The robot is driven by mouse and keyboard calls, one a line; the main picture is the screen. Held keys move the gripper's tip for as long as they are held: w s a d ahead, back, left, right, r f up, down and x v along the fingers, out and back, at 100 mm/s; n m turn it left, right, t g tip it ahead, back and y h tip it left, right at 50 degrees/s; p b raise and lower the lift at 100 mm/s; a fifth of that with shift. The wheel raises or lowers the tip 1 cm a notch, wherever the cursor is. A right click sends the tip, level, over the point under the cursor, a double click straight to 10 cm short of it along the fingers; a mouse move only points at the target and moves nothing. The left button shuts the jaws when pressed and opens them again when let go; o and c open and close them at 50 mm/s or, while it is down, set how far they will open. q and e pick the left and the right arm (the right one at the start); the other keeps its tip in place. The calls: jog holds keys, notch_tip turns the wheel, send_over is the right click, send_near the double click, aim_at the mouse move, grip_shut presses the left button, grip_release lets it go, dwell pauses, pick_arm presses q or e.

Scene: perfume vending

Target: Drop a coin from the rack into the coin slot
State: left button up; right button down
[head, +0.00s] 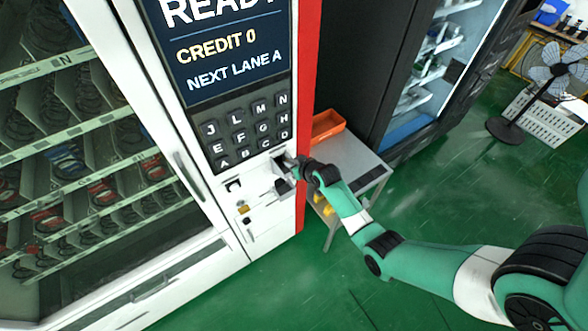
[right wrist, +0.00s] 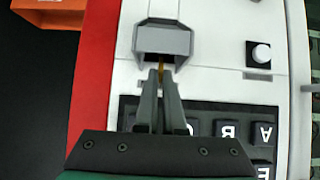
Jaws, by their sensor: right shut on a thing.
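The vending machine's grey coin slot housing (right wrist: 163,38) is straight ahead of my right gripper (right wrist: 160,82) in the right wrist view. The gripper is shut on a thin gold coin (right wrist: 161,71), seen nearly edge-on. The coin's far edge is at the dark opening of the housing; I cannot tell whether it has entered. In the head view my right gripper (head: 287,182) is close against the machine's front panel, below the keypad (head: 244,137), and hides the coin. My left gripper is out of view. I cannot make out the coin rack.
The screen (head: 222,45) reads CREDIT 0. A red side panel (head: 308,60) borders the machine. A small grey table (head: 350,160) with an orange tray (head: 327,125) stands to the right. Green floor (head: 420,200) is open further right.

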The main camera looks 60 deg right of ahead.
jog(key=shift+w+d+f, duration=0.1)
jog(key=shift+w+f, duration=0.1)
jog(key=shift+f, duration=0.1)
jog(key=c, duration=0.9)
grip_release()
jog(key=shift+c, duration=0.2)
jog(key=shift+r, duration=0.1)
jog(key=p+v, duration=0.5)
jog(key=v, duration=0.6)
jog(key=shift+s, duration=0.25)
